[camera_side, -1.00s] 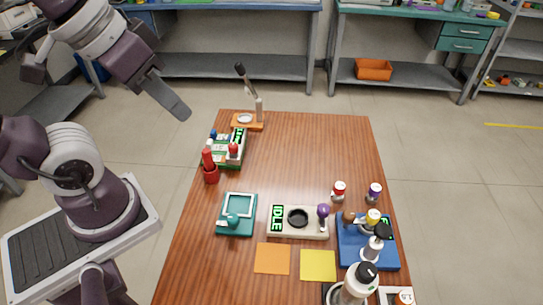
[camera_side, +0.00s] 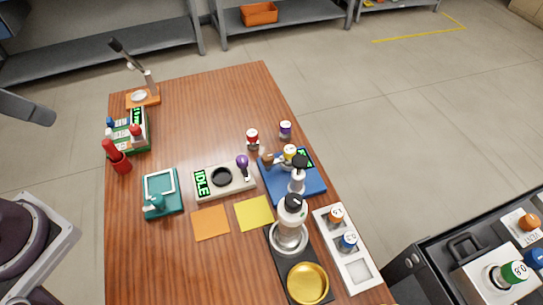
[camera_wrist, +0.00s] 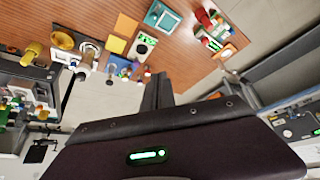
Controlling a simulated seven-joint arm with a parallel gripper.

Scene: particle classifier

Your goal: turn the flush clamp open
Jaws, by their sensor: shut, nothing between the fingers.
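No part is plainly marked as the flush clamp, so I cannot tell which one it is. My gripper (camera_wrist: 158,88) is shut and empty in the wrist view, apart from the table's things.
A dark cart (camera_side: 418,285) stands at right. The table's back middle is clear.

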